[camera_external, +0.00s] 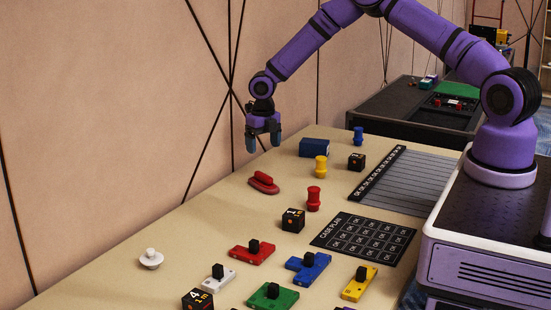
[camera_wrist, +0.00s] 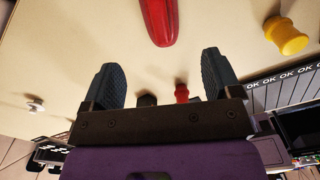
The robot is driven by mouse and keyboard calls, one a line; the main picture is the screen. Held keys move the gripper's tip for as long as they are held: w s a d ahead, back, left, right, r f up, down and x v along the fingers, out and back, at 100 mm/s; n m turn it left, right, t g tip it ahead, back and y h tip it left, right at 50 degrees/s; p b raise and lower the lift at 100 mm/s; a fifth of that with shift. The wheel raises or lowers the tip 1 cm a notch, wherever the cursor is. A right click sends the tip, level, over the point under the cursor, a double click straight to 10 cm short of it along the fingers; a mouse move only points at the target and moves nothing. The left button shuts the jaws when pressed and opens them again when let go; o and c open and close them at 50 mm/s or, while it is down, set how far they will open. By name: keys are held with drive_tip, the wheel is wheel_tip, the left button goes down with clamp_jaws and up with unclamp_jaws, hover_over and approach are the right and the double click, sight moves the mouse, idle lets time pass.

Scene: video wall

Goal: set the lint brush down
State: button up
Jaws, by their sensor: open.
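The lint brush is most likely the red, elongated thing (camera_external: 264,182) lying on the tan table near its wall-side edge. It also shows at the top of the wrist view (camera_wrist: 160,20), ahead of the fingers and apart from them. My gripper (camera_external: 264,143) hangs above the table's far part, fingers pointing down, clear of the red thing. In the wrist view its two dark fingers (camera_wrist: 163,88) are wide apart with nothing held between them.
Near the red thing stand a red spool (camera_external: 314,199), a yellow spool (camera_external: 321,167), a blue box (camera_external: 314,148) and a dark cube (camera_external: 293,220). A black "CASE PLAN" mat (camera_external: 318,243) and a grey striped mat (camera_external: 392,184) lie rightward. Several coloured knobbed blocks sit in front.

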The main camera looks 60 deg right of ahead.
drive_tip(key=s+a+r+m+t+h, duration=0.1)
drive_tip(key=s+r+m, duration=0.45)
drive_tip(key=r, duration=0.65)
drive_tip(key=s+a+r+m, duration=0.1)
drive_tip(key=s+r+m, duration=0.3)
drive_tip(key=s+r, duration=0.55)
drive_tip(key=s+r+m+t+h, duration=0.1)
drive_tip(key=s+r+m, duration=0.35)
drive_tip(key=r, duration=0.95)
drive_tip(key=s+r+m+t+y, duration=0.1)
drive_tip(key=s+r+m, duration=0.2)
drive_tip(key=s+m, duration=0.5)
drive_tip(key=s+a+r+m+t+y, duration=0.1)
drive_tip(key=s+r+m, duration=0.3)
drive_tip(key=s, duration=1.8)
drive_tip(key=m+t, duration=0.1)
drive_tip(key=m, duration=0.4)
drive_tip(key=shift+s+a, duration=0.3)
